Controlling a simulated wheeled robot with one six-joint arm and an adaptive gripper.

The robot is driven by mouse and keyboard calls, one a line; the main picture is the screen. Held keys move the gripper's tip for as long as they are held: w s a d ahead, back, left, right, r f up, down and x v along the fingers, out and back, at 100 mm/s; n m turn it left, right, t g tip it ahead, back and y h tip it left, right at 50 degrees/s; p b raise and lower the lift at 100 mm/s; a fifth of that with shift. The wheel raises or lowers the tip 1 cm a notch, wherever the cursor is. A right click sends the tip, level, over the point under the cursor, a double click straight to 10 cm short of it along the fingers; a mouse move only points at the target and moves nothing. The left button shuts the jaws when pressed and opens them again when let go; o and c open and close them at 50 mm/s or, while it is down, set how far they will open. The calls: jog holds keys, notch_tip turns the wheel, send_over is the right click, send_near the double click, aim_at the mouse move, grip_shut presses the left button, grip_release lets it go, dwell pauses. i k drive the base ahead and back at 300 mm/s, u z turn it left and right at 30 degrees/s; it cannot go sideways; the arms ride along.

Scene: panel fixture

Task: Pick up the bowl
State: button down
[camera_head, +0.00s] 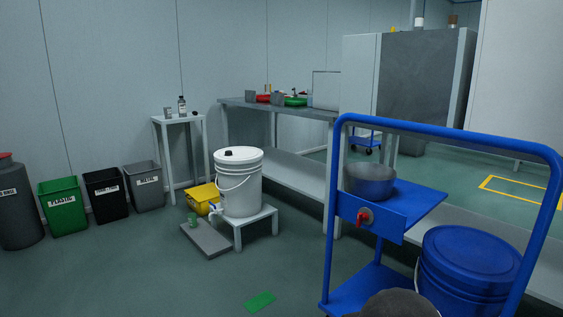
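A grey metal bowl (369,182) sits upright on the upper shelf of a blue cart (421,204) in the right half of the view. It stands at the shelf's left end, behind the cart's blue upright frame. A rounded dark grey shape (397,304) shows at the bottom edge, in front of the cart; I cannot tell what it is. My gripper is not in view.
A red-handled valve (363,217) is on the cart's front. A white bucket (239,190) stands on a low stool. Bins (64,206) line the left wall.

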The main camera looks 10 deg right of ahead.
aim_at(367, 181)
jog(key=u, duration=0.4)
jog(key=i, duration=1.9)
jog(key=z, duration=0.75)
